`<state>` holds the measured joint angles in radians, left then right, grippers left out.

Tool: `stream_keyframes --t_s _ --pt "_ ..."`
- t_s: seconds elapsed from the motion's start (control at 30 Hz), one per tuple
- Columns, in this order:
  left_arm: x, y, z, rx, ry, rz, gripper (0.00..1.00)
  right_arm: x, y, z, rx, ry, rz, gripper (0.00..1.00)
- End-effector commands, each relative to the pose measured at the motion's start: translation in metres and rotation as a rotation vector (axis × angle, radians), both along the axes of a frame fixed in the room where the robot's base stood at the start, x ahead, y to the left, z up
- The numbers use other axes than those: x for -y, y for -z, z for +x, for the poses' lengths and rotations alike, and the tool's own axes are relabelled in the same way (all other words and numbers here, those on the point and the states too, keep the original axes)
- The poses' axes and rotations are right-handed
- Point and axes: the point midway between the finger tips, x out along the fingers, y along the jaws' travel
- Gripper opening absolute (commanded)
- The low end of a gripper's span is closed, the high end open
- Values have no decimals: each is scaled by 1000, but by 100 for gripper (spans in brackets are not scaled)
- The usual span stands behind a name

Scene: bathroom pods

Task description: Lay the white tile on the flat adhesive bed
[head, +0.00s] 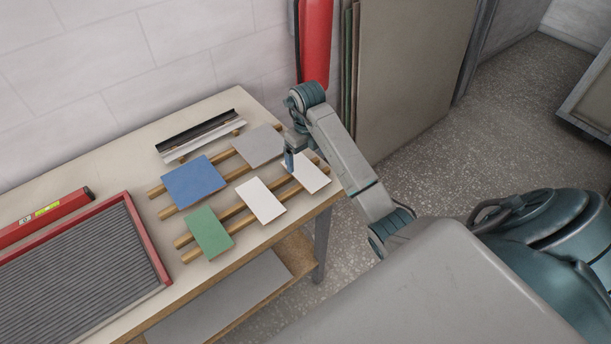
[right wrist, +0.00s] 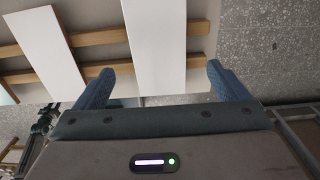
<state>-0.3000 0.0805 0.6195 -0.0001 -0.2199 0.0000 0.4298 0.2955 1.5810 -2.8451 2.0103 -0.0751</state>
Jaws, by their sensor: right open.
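Two white tiles lie on wooden slats on the table: one in the middle (head: 261,201) and one at the right end (head: 312,176), partly hidden by my gripper. My right gripper (head: 291,162) is over the right-end tile, pointing down. In the right wrist view its open fingers (right wrist: 159,72) stand to either side of a white tile (right wrist: 156,40), with a gap at each side and nothing held. Another white tile (right wrist: 38,50) lies left of it there. The adhesive bed (head: 85,265), grey and ridged inside a red frame, lies flat at the table's left. My left gripper is not in view.
A blue tile (head: 197,182), a green tile (head: 208,233) and a grey tile (head: 259,146) share the slats. A metal profile (head: 201,135) lies behind them, and a red spirit level (head: 43,216) lies behind the bed. Boards (head: 405,75) lean against the wall.

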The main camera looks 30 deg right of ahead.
Motion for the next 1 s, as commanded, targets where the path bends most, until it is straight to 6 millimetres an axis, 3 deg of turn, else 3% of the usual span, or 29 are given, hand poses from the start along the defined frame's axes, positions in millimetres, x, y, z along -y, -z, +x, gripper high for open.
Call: stream_keyframes --t_s 0.27,0.4,0.63,0.67,0.9,1.0 --pt "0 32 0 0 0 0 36 -2 33 -1 0 0 0 94" --pt "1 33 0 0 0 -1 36 -1 47 -1 -1 0 0 94" --pt "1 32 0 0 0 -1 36 -1 49 -1 0 0 -1 94" --pt "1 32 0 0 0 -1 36 -1 49 -1 0 0 -1 92" --pt "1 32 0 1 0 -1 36 -2 49 -1 0 0 0 45" --pt "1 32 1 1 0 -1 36 -2 49 -1 1 -1 0 40"
